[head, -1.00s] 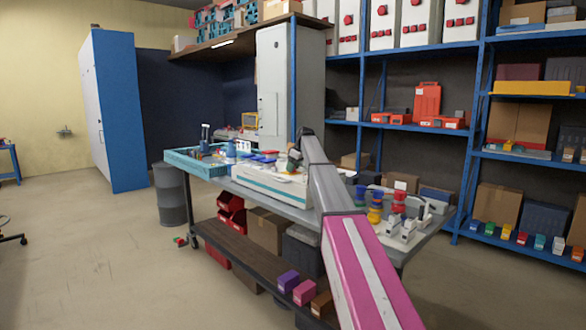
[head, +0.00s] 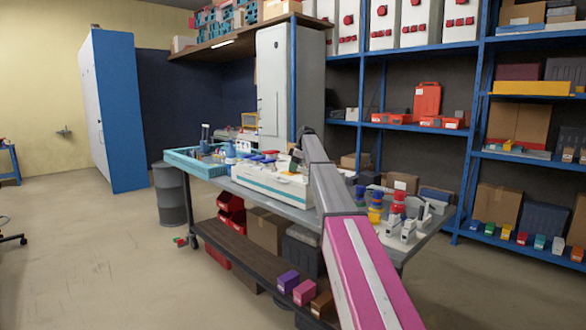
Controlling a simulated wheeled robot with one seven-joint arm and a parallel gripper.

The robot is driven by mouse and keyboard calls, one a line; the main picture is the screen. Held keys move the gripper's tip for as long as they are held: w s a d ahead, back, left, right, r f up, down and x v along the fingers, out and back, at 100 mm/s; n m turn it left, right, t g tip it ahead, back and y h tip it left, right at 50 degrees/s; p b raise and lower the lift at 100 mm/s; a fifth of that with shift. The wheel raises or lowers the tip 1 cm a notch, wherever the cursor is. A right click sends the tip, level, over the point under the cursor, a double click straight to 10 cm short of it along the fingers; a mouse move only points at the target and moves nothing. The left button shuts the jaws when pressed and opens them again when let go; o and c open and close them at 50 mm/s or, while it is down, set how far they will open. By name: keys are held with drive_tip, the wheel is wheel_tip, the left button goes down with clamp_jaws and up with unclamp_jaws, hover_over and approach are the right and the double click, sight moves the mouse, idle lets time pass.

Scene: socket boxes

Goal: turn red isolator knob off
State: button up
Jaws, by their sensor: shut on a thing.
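A long white socket box (head: 272,188) with a teal stripe lies on the grey workbench in the head view. Small red and blue parts show along its top. My gripper (head: 296,157) is small and partly hidden behind my own arm, at the right part of the box top. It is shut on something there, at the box. The fingertips and the held part are too small and hidden to make out, so I cannot tell the red isolator knob's angle.
A teal tray (head: 190,164) with small items stands left of the box. Blue, yellow and red round parts (head: 398,202) and white blocks stand on the bench right of my arm. Blue shelving (head: 484,120) rises behind. The floor at left is mostly clear.

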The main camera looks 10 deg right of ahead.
drive_tip(key=o, duration=0.9)
drive_tip(key=v, duration=1.1)
drive_tip(key=shift+f, duration=0.1)
